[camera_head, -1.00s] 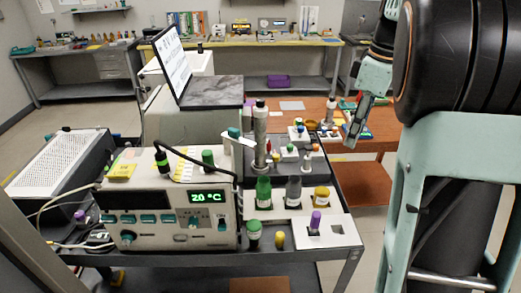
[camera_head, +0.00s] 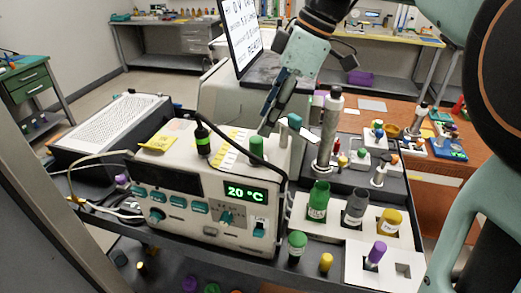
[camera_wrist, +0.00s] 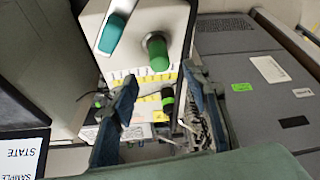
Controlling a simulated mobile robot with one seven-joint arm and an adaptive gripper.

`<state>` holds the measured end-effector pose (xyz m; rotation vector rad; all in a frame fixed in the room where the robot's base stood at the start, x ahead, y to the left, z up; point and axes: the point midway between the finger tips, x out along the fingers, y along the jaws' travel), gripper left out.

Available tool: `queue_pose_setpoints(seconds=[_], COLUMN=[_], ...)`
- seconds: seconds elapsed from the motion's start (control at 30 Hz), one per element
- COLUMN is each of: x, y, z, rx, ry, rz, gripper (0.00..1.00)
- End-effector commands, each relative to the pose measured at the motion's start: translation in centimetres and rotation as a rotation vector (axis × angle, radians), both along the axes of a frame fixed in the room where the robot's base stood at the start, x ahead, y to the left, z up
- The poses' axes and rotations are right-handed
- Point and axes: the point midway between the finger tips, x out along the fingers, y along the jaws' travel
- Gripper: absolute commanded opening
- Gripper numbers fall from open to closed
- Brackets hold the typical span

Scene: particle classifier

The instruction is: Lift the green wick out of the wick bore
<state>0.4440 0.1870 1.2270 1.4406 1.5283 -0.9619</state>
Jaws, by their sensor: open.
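The green wick (camera_head: 257,151) stands upright in the top of the white instrument (camera_head: 222,182), to the right of a black plug with a green band (camera_head: 202,136). The bore is hidden around the wick's foot. My gripper (camera_head: 268,122) is open and empty, above the instrument near the wick. In the wrist view the wick (camera_wrist: 158,52) shows as a green cylinder just beyond the open fingertips (camera_wrist: 160,75), between them across the picture. The black plug (camera_wrist: 167,98) also shows between the fingers.
A teal-topped white block (camera_head: 294,122) stands right of the wick on the instrument. A tall grey cylinder (camera_head: 330,125) stands farther right. Green, grey and yellow bottles sit in a white rack (camera_head: 335,226) at front right. A tilted screen (camera_head: 241,35) stands behind.

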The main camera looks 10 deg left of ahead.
Motion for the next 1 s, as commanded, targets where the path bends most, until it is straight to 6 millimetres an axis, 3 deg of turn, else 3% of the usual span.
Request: queue_pose_setpoints(seconds=[0.6, 0.9, 1.0], x=[-0.3, -0.2, -0.2], y=[2.3, 2.5, 2.5], z=[-7.0, -7.5, -7.5], rx=[-0.001, -0.001, -0.001], ry=[0.002, -0.002, -0.001], rz=[0.001, -0.002, -0.001], gripper=[0.43, 0.43, 0.33])
